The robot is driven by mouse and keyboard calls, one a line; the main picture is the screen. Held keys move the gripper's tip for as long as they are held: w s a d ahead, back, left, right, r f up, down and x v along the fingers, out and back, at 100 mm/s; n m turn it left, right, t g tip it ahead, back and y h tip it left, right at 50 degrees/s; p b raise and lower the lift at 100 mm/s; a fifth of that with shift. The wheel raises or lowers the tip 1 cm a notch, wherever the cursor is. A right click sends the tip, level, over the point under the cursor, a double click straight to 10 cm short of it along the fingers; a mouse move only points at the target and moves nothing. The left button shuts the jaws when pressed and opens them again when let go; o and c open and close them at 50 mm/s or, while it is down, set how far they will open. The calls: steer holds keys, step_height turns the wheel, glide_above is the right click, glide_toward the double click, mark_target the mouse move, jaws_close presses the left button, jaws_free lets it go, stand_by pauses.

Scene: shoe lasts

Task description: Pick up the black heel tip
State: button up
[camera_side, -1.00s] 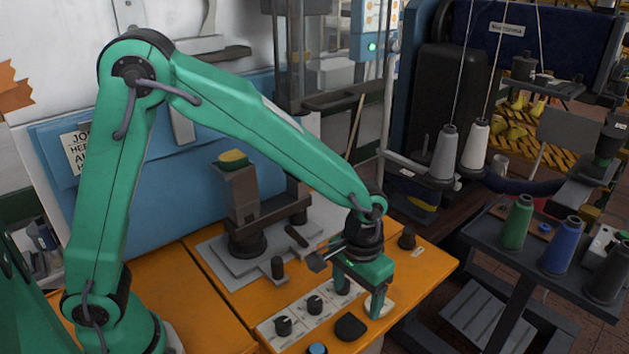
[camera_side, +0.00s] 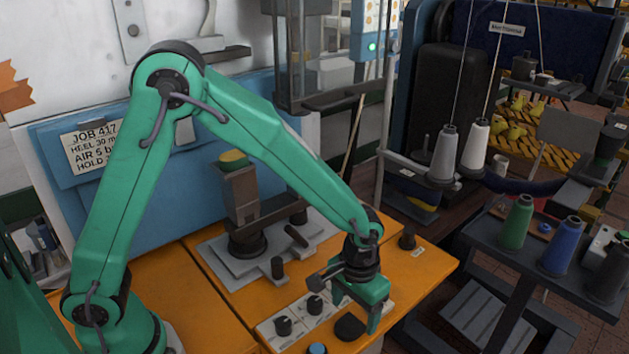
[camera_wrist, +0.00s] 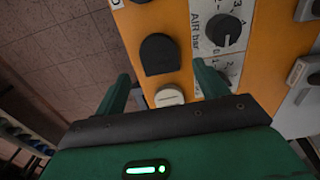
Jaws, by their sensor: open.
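The black heel tip (camera_side: 349,328) is a flat D-shaped piece lying on the orange bench top near its front edge. In the wrist view the heel tip (camera_wrist: 159,54) shows whole, just beyond my fingertips and roughly midway between their lines. My gripper (camera_side: 354,314) points down over the front of the bench, close to the heel tip in the side view. In the wrist view my gripper (camera_wrist: 160,73) is open with nothing held between its fingers. I cannot tell exactly how high the fingertips are above the bench.
A cream round piece (camera_wrist: 169,97) lies between my fingers' lines, nearer than the heel tip. A white dial panel (camera_side: 303,317) with black knobs sits beside the heel tip. A blue button (camera_side: 317,348) is at the front edge. A last stand (camera_side: 245,215) rises behind.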

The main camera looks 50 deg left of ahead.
mark_target(348, 328)
steer(key=shift+f, duration=1.5)
steer(key=c, duration=1.1)
